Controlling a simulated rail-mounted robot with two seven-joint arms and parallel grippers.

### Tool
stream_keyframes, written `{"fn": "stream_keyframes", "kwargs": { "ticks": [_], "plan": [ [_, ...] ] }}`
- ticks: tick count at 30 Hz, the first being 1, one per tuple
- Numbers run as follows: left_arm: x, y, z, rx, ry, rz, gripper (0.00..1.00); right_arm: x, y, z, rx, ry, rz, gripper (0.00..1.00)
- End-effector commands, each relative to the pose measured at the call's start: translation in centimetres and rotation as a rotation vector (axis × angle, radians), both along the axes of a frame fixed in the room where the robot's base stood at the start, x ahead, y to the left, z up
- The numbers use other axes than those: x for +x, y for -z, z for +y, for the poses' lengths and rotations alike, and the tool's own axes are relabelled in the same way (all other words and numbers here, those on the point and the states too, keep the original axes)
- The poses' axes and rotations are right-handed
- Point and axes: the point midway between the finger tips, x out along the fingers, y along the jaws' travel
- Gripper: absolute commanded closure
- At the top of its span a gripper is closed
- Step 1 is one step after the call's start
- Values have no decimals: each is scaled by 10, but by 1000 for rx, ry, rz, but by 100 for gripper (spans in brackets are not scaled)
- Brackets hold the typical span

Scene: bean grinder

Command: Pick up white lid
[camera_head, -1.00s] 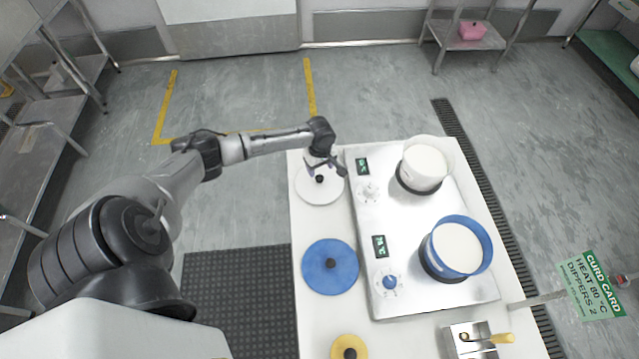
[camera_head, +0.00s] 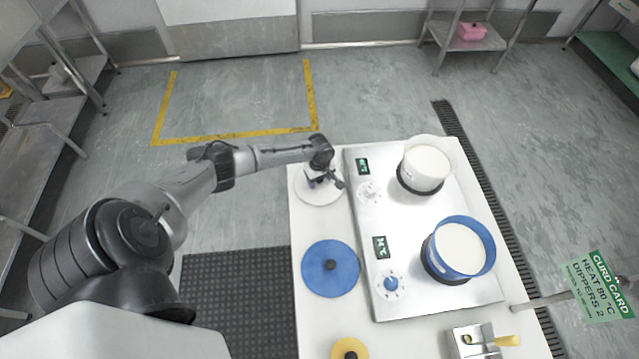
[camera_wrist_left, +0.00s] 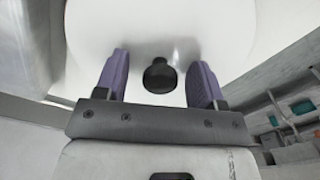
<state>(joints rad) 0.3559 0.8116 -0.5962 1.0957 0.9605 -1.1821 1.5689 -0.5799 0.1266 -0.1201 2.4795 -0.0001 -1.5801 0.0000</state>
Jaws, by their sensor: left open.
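The white lid (camera_head: 317,197) lies flat on the table at its far left corner, left of the hot plate unit. Its black knob (camera_wrist_left: 160,76) shows in the left wrist view between the two fingers, with a gap on each side. My left gripper (camera_head: 325,182) is over the lid and hides its middle in the head view. In the left wrist view my left gripper (camera_wrist_left: 160,80) is open around the knob. My right gripper is not in view.
A blue lid (camera_head: 330,281) and a yellow lid (camera_head: 339,352) lie nearer on the table. The hot plate unit (camera_head: 408,298) bears a white pot (camera_head: 424,184) and a blue pot (camera_head: 437,264). A metal box (camera_head: 466,347) stands at the front.

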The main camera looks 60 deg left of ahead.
Motion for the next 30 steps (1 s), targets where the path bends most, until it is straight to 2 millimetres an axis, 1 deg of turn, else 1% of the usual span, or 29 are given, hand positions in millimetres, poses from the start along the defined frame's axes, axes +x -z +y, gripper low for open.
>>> {"fn": "stream_keyframes", "kwargs": {
  "ticks": [4,21,30],
  "plan": [
    [0,0,0,0,0,0,37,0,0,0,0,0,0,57],
    [0,0,0,1,0,1,91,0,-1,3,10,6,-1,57],
    [0,-3,1,1,0,1,91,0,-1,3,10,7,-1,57]
  ]
}}
